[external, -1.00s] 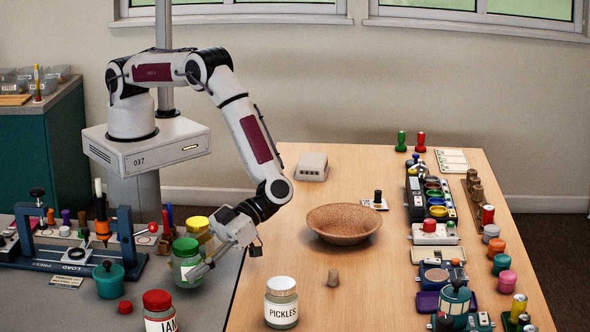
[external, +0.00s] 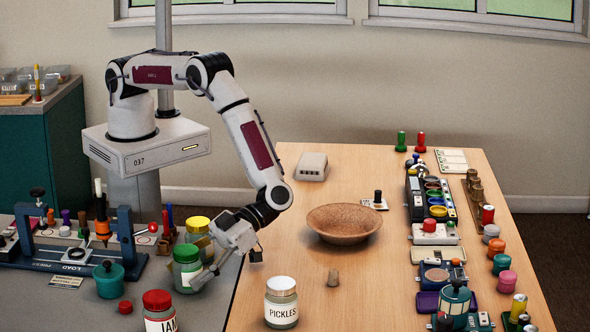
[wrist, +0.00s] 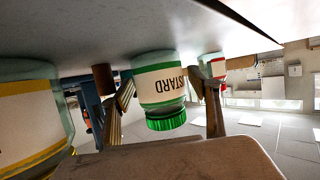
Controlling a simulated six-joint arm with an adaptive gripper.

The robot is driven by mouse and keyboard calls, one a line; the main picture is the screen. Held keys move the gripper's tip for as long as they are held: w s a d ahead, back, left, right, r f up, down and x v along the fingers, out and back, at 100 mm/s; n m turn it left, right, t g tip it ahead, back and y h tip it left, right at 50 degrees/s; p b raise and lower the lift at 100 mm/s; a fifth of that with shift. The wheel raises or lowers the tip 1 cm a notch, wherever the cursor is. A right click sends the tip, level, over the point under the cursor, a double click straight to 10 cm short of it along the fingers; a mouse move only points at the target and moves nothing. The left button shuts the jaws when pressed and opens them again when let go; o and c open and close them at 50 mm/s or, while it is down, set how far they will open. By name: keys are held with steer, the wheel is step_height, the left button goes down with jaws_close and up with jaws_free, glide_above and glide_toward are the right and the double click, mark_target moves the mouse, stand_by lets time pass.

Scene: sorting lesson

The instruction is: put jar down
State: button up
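In the wrist view the jar (wrist: 160,84) appears upside down, between my two fingers. In the wrist view the gripper (wrist: 168,92) shows both fingertips near the jar's body. Whether its base bears fully on the table is hard to tell.
A yellow-lidded jar (external: 198,231) stands close behind. A red-lidded jar (external: 158,312) and a pickles jar (external: 281,303) stand in front. A teal pot (external: 109,280) is to the left. A brown bowl (external: 344,224) sits on the wooden table.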

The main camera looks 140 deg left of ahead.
steer(key=shift+r, duration=0.15)
steer(key=v, duration=1.2)
stand_by(0.5)
